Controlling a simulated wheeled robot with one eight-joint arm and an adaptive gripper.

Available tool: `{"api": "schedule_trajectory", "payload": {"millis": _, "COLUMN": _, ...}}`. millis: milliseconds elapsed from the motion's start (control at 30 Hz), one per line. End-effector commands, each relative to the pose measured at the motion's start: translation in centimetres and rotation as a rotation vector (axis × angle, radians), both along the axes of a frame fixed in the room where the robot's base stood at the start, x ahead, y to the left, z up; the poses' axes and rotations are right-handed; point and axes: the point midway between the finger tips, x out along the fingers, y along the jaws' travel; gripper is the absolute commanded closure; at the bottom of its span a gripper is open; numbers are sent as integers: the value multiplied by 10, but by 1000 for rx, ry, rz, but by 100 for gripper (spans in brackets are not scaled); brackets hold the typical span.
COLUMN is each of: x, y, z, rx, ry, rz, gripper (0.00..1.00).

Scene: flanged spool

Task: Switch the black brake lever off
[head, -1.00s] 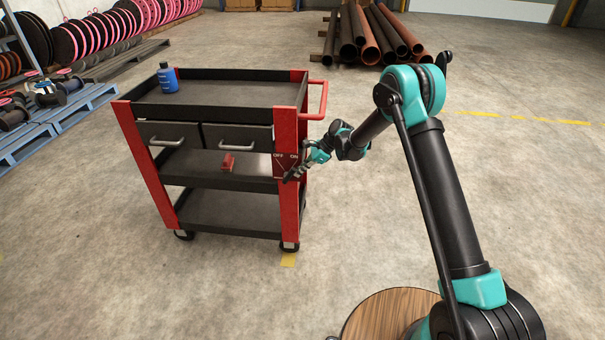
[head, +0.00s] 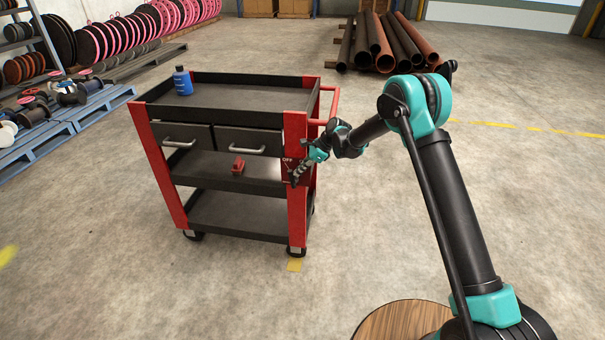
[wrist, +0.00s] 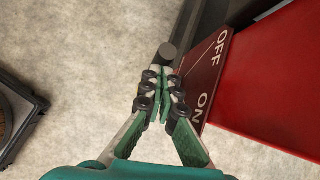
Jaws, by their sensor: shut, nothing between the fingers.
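The black brake lever (wrist: 167,51) shows in the wrist view as a dark round end just beyond my fingertips, beside the dark red plate (wrist: 209,72) marked OFF and ON.
The red and black cart (head: 230,115) carries a blue bottle (head: 183,81) on top and a small red block (head: 238,167) on its middle shelf. Blue pallets (head: 60,127) with spools stand at the left, pipes (head: 385,45) at the back. The floor around the cart is clear.

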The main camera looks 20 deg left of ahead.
Motion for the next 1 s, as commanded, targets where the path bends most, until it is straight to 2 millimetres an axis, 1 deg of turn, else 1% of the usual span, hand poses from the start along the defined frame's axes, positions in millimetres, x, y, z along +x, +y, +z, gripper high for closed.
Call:
{"api": "schedule_trajectory", "payload": {"millis": 233, "x": -1, "y": 5, "z": 1, "rx": 0, "ry": 0, "rz": 0, "gripper": 100}}
{"api": "schedule_trajectory", "payload": {"millis": 767, "x": -1, "y": 4, "z": 2, "rx": 0, "ry": 1, "rz": -1, "gripper": 100}}
{"api": "schedule_trajectory", "payload": {"millis": 867, "x": 3, "y": -1, "z": 3, "rx": 0, "ry": 1, "rz": -2, "gripper": 100}}
{"api": "schedule_trajectory", "payload": {"millis": 1000, "x": 14, "y": -19, "z": 8, "rx": 0, "ry": 1, "rz": -3, "gripper": 100}}
